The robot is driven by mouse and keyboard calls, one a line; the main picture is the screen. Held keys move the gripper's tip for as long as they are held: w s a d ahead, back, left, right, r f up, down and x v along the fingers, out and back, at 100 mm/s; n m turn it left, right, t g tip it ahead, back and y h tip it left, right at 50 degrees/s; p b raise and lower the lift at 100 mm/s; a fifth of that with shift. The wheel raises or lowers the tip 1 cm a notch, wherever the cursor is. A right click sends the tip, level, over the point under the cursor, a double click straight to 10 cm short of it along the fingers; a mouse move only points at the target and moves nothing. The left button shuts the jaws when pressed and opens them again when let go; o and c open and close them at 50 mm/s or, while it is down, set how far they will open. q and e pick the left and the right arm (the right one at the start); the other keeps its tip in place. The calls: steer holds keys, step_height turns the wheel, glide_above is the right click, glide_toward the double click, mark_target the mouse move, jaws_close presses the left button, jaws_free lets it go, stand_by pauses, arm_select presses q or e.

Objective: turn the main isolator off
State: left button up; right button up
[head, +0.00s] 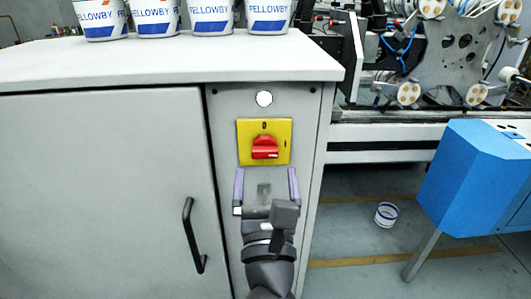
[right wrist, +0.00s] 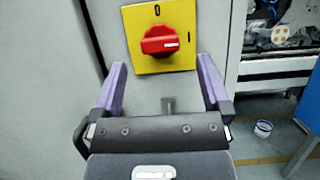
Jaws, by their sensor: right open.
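The main isolator is a red rotary knob (head: 265,148) on a yellow plate (head: 245,128), on the narrow front panel of a grey cabinet. In the right wrist view the knob (right wrist: 160,40) lies level, its white mark at the right toward the "I"; the "0" is at the top of the plate (right wrist: 135,22). My right gripper (head: 266,173) is open and empty just below the plate, its purple fingers spread to either side. In the right wrist view the fingertips (right wrist: 161,62) flank the knob's lower side, apart from it. My left gripper is not in view.
A round white lamp (head: 264,98) is above the plate. The cabinet door has a black handle (head: 193,235) at left. Several Fellowby tubs (head: 210,18) stand on the cabinet top. At right are a blue box (head: 460,180) and a white tub (head: 386,214) on the floor.

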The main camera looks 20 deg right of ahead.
mark_target(265, 156)
steer(key=x, duration=0.4)
steer(key=shift+w+d+r, duration=0.1)
steer(key=shift+w, duration=0.15)
steer(key=shift+c, duration=0.3)
steer(key=c, duration=1.2)
